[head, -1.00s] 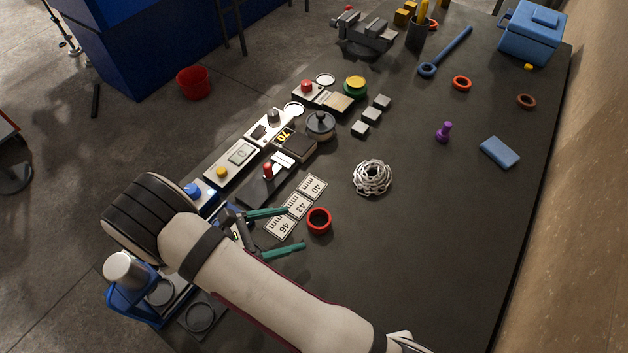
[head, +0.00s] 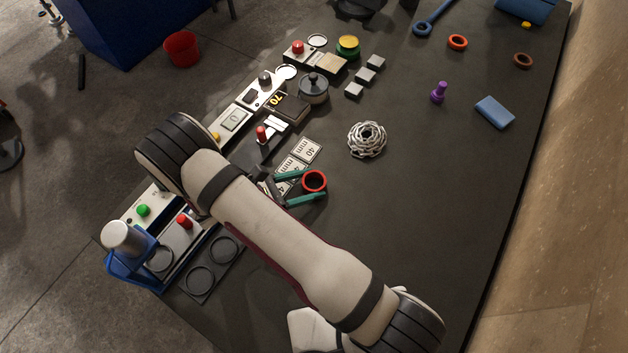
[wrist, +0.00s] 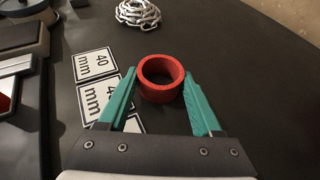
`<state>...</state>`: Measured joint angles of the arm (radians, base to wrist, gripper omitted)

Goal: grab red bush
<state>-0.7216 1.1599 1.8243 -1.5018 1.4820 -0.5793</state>
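The red bush (head: 315,181) is a short red ring standing on the dark table, right of the mm labels. In the wrist view the red bush (wrist: 161,78) sits between the teal fingertips of my gripper (wrist: 158,82). In the head view my gripper (head: 308,186) has its teal fingers on either side of the bush. The fingers are spread open; a small gap seems to show at each side, though exact contact is hard to tell.
A coiled silver chain (head: 367,139) lies beyond the bush. White mm labels (head: 309,151) lie to its left. A panel with a red-knobbed lever (head: 262,134) and a black-knobbed round pot (head: 313,88) stand further left. The table to the right is largely clear.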

